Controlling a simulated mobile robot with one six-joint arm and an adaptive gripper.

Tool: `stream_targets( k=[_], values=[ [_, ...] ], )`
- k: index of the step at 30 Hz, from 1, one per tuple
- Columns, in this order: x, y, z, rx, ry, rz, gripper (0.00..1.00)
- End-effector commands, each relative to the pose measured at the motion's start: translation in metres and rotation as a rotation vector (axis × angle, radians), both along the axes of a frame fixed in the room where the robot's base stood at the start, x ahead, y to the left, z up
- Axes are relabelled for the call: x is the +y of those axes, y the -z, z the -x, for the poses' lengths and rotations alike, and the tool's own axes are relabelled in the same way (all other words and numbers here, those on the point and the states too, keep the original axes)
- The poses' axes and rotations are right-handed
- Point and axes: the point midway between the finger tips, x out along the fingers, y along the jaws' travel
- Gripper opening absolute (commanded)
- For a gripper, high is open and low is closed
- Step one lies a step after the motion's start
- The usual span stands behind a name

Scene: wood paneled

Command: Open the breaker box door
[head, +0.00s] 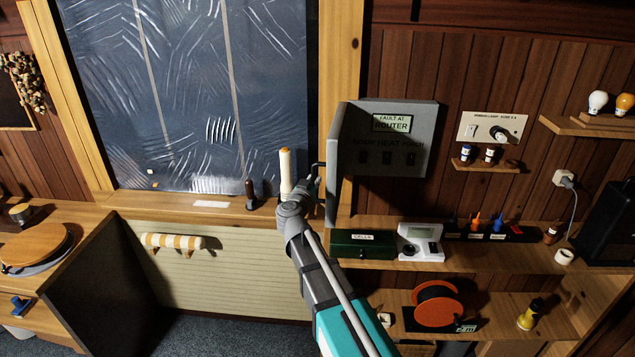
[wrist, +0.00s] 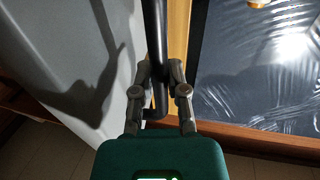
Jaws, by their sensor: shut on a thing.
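The grey breaker box (head: 432,140) hangs on the wood wall. Its door (head: 333,170) stands swung out at the left side, seen nearly edge-on. Inside the box a label reads "FAULT AT ROUTER" above several dark switches. My gripper (head: 314,184) is at the outer left face of the door, shut on the dark door handle. In the wrist view, the two fingers of my gripper (wrist: 160,77) close around the black bar handle (wrist: 155,35), with the grey door (wrist: 65,60) to the left. The handle is mostly hidden by my gripper in the head view.
A frosted window (head: 190,90) and its sill with a cream candle-like cylinder (head: 287,172) lie left of the door. Below the box, a shelf holds a green box (head: 362,244) and a white device (head: 420,241).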

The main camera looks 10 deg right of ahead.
Motion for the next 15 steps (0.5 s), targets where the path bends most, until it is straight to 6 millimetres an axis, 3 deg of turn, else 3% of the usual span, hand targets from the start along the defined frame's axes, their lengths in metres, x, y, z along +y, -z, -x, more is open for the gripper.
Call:
stream_targets(
  k=[8, 9, 15],
  values=[
    [-0.0027, -0.0001, -0.0004, 0.000, 0.004, 0.001, 0.00],
    [-0.0028, -0.0001, -0.0004, 0.000, 0.005, 0.001, 0.20],
    [-0.0025, 0.0001, -0.0002, 0.000, 0.004, 0.000, 0.54]
  ],
)
